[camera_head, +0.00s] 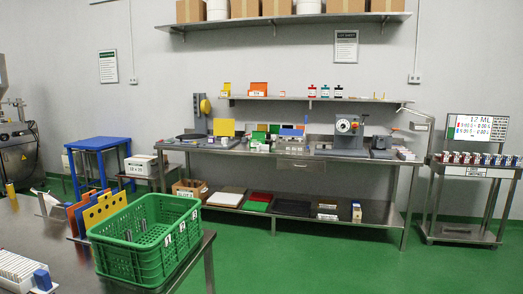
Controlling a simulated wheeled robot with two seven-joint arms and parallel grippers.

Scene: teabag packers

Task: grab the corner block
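No thing in view is clearly marked as the corner block. A small blue block (42,279) stands upright at the corner of a rack of white packets (18,268), on the near steel table at the lower left. It could be the corner block, but I cannot tell for sure. Other small blocks on the far bench are too small to make out. Neither of my grippers is in view.
A green crate (140,262) with metal pieces inside stands on the near table (70,262). Orange and blue boards (100,209) stand behind it. A long steel bench (290,152) with machines runs along the back wall. The green floor (340,262) between is clear.

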